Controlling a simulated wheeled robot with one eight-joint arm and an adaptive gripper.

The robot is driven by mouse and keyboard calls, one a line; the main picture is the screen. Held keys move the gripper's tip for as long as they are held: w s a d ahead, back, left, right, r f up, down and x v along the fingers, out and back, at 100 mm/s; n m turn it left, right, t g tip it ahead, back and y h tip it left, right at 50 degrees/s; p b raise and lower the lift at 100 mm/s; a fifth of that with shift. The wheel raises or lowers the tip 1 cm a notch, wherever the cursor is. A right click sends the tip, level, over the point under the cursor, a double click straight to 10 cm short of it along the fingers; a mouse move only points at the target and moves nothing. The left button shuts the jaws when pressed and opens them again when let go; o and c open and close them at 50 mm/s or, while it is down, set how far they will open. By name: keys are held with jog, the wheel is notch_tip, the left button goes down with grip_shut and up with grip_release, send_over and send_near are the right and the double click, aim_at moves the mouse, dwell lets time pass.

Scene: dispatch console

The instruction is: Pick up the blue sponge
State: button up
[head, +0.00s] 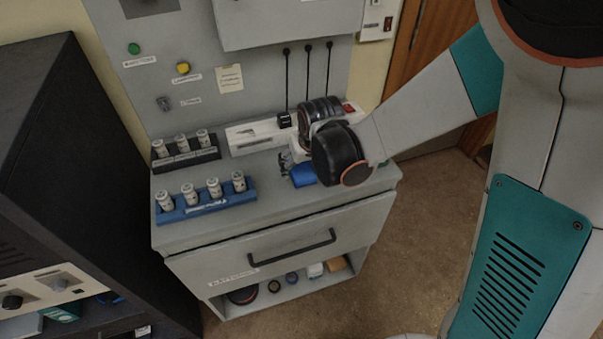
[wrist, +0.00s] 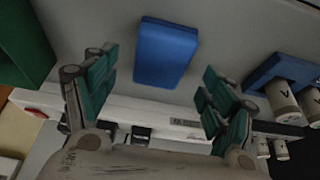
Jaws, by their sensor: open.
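The blue sponge (head: 303,175) lies on the grey console top, partly hidden behind my wrist in the head view. In the wrist view the blue sponge (wrist: 165,52) is a plain blue block, ahead of and between my open fingers. My gripper (wrist: 158,84) is open and empty, with green finger pads on both sides of the sponge's line and apart from it. In the head view my gripper (head: 286,162) shows only in part, low over the console top beside the sponge.
A blue rack (head: 206,208) and a black rack (head: 187,158) with several white canisters stand on the left of the console. A white strip unit (head: 258,134) lies along the back. A green block (wrist: 22,45) shows in the wrist view. A drawer (head: 280,250) with a handle is below.

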aim_at(302, 169)
jog(key=b+x, duration=0.1)
jog(key=x, duration=0.2)
jog(key=shift+f, duration=0.2)
jog(key=shift+r, duration=0.1)
jog(key=c, duration=1.1)
jog(key=shift+r, duration=0.15)
notch_tip(302, 169, up, 20)
jog(key=p, duration=1.3)
jog(key=shift+o, duration=1.2)
jog(key=shift+c, duration=0.8)
jog(key=shift+f, duration=0.25)
